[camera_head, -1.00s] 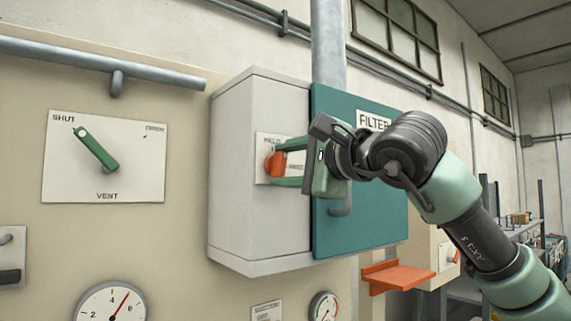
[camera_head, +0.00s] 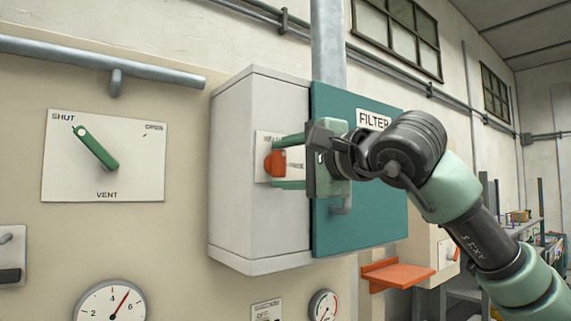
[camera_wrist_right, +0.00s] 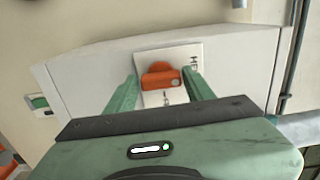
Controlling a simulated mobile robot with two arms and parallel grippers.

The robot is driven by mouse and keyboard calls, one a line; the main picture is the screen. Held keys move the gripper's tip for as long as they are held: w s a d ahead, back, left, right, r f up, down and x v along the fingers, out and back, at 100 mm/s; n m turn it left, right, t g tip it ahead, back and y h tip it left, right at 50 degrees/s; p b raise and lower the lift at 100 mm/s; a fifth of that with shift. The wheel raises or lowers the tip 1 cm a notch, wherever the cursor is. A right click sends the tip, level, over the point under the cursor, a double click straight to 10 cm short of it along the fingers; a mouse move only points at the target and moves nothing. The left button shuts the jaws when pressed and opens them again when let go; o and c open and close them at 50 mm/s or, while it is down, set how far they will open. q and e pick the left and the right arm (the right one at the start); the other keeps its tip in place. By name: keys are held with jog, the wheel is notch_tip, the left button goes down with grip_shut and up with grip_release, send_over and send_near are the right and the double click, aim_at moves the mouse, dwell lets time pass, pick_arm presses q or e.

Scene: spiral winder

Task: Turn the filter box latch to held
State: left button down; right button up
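The filter box (camera_head: 258,150) is a pale box with a teal door marked FILTER. Its orange latch (camera_head: 275,163) sits on a white label plate on the pale side; the plate's words are partly covered. The latch also shows in the right wrist view (camera_wrist_right: 160,75), lying roughly crosswise between the fingers. My right gripper (camera_head: 289,162) is open, with one green finger above the latch and one below. In the right wrist view my right gripper (camera_wrist_right: 161,80) straddles the latch with narrow gaps at both sides. My left gripper is not in view.
A vent plate (camera_head: 140,180) with a green lever pointing towards SHUT is on the left wall. A bent handle (camera_head: 341,207) on the teal door hangs just below my gripper. An orange shelf (camera_head: 397,274) juts out below the box. Gauges sit lower down.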

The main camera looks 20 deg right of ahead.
jog(key=shift+o, duration=0.6)
jog(key=shift+s, duration=0.1)
jog(key=shift+s, duration=0.2)
jog(key=b+v, duration=0.3)
jog(key=v, duration=0.4)
jog(key=shift+s+b, duration=0.2)
jog(key=shift+b, duration=0.1)
